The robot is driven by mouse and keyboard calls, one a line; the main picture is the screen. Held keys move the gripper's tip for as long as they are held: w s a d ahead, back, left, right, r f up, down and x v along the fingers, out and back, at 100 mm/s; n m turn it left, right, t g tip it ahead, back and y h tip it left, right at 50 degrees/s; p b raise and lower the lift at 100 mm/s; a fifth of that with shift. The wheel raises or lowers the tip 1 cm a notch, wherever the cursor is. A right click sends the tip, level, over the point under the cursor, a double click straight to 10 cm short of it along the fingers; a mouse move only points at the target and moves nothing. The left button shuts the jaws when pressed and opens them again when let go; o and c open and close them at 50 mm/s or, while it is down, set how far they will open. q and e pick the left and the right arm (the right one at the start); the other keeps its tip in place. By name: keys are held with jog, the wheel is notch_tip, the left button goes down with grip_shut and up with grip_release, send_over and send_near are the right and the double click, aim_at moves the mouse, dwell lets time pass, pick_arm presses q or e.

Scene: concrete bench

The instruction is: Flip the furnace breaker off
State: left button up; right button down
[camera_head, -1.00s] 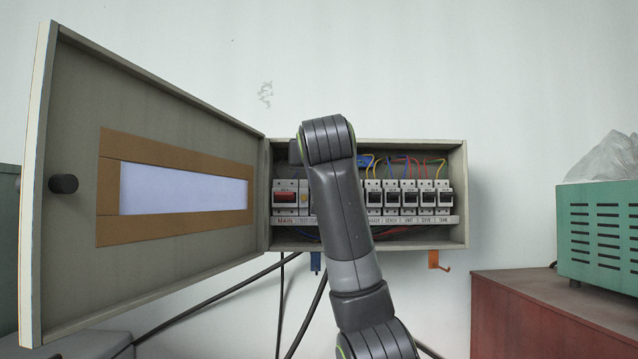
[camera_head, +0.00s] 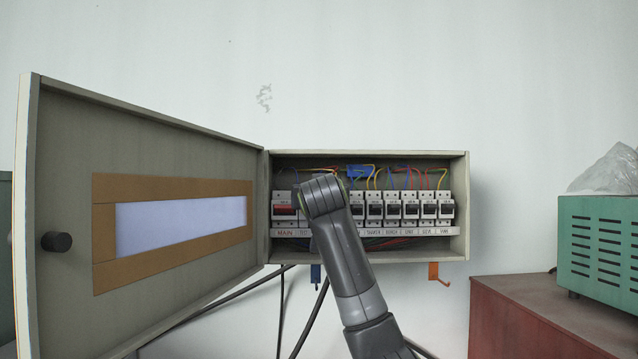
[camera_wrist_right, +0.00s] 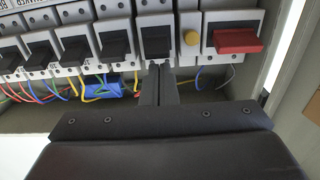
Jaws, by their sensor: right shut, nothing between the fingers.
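The open breaker box (camera_head: 460,205) on the wall holds a row of breakers with black levers (camera_head: 409,209) and a main switch with a red lever (camera_head: 285,210) at its left end. I cannot make out a furnace label; my right arm hides part of the row. The right wrist view shows the row upside down, with the red lever (camera_wrist_right: 237,41) at right and a yellow button (camera_wrist_right: 191,38) beside it. My right gripper (camera_wrist_right: 158,72) is shut and empty, its tips at the black-levered breaker (camera_wrist_right: 156,42) beside that button. Contact is unclear. My left gripper is out of view.
The box door (camera_head: 150,130) stands wide open to the left. Coloured wires run above the breakers, with a blue connector (camera_wrist_right: 103,87) close to my fingers. An orange hook (camera_head: 436,275) hangs below the box. A green vented unit (camera_head: 600,245) stands on a red cabinet (camera_head: 530,320) at right.

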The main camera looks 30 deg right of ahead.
jog(key=shift+s+f, duration=0.1)
jog(key=shift+f, duration=0.2)
